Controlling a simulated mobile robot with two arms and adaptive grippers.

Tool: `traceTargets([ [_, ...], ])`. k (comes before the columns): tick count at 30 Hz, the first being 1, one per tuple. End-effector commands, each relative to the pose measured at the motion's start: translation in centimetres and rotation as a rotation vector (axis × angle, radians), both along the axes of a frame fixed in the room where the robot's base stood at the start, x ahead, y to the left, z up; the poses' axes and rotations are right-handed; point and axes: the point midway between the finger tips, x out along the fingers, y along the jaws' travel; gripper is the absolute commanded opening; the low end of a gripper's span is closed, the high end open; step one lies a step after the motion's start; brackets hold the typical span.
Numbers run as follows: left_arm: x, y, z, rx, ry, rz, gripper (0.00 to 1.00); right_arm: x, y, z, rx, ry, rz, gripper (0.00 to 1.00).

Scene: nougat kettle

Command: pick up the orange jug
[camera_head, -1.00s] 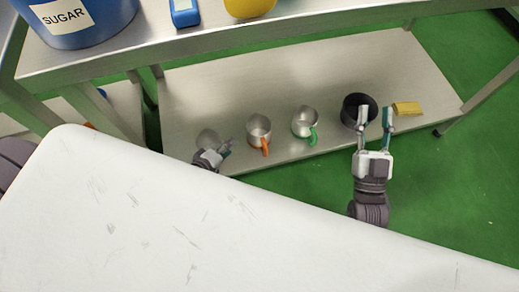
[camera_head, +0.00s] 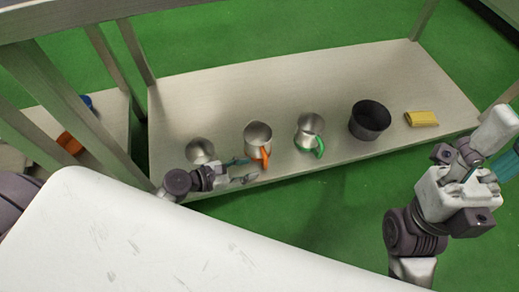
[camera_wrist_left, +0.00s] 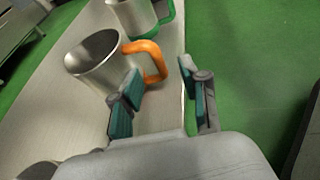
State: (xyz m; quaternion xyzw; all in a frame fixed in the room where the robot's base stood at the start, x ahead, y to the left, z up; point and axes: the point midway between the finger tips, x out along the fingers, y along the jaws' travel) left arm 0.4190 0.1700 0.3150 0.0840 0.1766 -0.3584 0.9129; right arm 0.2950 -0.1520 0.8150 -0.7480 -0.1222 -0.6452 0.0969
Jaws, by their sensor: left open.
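The orange jug (camera_head: 257,134) is a metal jug with an orange handle, upright on the low steel shelf. It also shows in the left wrist view (camera_wrist_left: 95,62), with its handle (camera_wrist_left: 152,58) towards my fingers. My left gripper (camera_head: 247,170) is open, just in front of the jug near the handle. In the left wrist view its fingers (camera_wrist_left: 160,90) are apart and the handle lies just beyond them, not clasped. My right gripper (camera_head: 487,168) is at the right edge, far from the jug; its finger gap is unclear.
A green-handled jug (camera_head: 310,128) stands right of the orange one. A plain metal vessel (camera_head: 200,151) stands to its left, partly behind my left arm. A dark pot (camera_head: 370,120) and a yellow sponge (camera_head: 421,118) are farther right. A white surface (camera_head: 140,235) fills the foreground.

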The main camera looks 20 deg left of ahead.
Motion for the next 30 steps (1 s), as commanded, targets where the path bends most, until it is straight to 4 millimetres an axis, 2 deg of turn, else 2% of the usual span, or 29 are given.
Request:
traceTargets([
  [6, 1.2, -0.9, -0.8, 0.0, -0.003, 0.0, 0.45, 0.1, 0.0, -0.1, -0.001, -0.016, -0.001, 0.4],
  [15, 4.2, -3.2, -2.4, 0.001, -0.002, 0.001, 0.45, 0.4, 0.2, 1.0, -0.007, -0.082, -0.005, 0.4],
  [23, 4.4, -3.5, -2.5, 0.002, 0.0, 0.001, 0.45, 0.4, 0.3, 1.2, -0.008, -0.086, -0.005, 0.4],
  [24, 4.4, -3.5, -2.5, 0.002, 0.0, 0.001, 0.43, 0.4, 0.3, 1.2, -0.008, -0.086, -0.005, 0.4],
  [26, 4.4, -3.5, -2.5, 0.002, 0.0, 0.001, 0.33, 0.4, 0.3, 1.2, -0.008, -0.086, -0.005, 0.4],
  [30, 4.4, -3.5, -2.5, 0.002, 0.0, 0.001, 0.1, 0.4, 0.3, 1.2, -0.009, -0.085, -0.005, 0.4],
])
